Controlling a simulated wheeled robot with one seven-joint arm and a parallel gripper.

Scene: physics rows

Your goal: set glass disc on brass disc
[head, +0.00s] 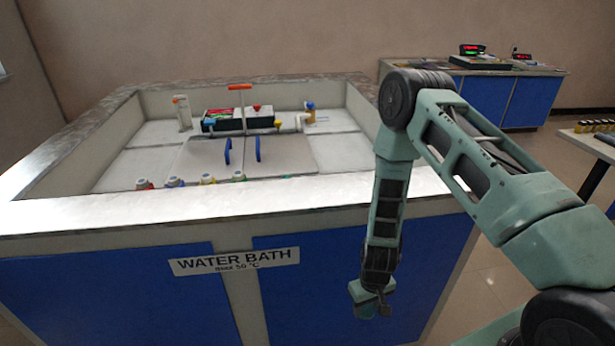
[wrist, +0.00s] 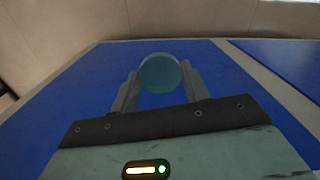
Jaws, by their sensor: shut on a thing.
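My gripper (wrist: 158,90) is shut on a round teal disc, which looks like the glass disc (wrist: 160,72), held between the two fingertips in the wrist view. In the head view my gripper (head: 372,300) hangs low in front of the water bath's blue front, below the level of its rim. The disc cannot be made out there. I cannot pick out a brass disc in either view.
The water bath (head: 300,190) has a raised rim and a sunken white floor. A bench with instruments (head: 480,62) stands at the back right.

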